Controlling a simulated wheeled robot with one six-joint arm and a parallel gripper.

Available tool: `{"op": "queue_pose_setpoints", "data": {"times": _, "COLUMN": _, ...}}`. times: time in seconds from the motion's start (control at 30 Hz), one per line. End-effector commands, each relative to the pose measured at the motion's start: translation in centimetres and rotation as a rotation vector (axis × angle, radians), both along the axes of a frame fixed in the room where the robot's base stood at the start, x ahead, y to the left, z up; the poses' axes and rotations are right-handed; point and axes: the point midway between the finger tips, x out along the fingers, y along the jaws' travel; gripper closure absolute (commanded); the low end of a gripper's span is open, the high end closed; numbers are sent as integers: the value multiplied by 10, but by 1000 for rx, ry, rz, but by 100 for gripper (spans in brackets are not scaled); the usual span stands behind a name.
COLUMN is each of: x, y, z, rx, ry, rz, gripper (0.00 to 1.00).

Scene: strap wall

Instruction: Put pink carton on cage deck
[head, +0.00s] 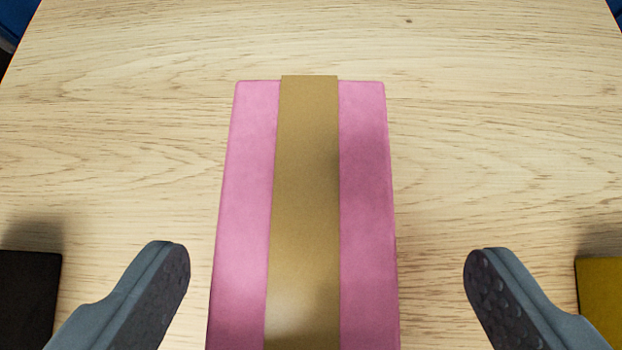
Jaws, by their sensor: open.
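The pink carton (365,200) lies on a light wooden surface in the middle of the head view. A tan band (307,190) runs lengthwise along its top. Its near end is cut off by the bottom edge of the picture. My gripper (327,268) is open, with one grey finger to the left of the carton and one to the right. There is a visible gap between each finger and the carton's sides. The cage deck cannot be made out in this view.
A black object (28,298) stands at the lower left edge and a yellow one (602,295) at the lower right edge, both partly cut off. The wooden surface (480,120) is clear beyond the carton. Dark blue shows at both top corners.

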Motion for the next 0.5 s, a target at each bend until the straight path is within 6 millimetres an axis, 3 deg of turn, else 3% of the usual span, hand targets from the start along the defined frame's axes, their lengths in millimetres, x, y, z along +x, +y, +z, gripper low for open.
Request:
{"op": "queue_pose_setpoints", "data": {"times": 0.27, "x": 8, "y": 1, "z": -9, "rx": 0, "ry": -1, "rz": 0, "gripper": 15}}
{"op": "queue_pose_setpoints", "data": {"times": 0.5, "x": 24, "y": 7, "z": -29, "rx": -1, "ry": 1, "rz": 1, "gripper": 15}}
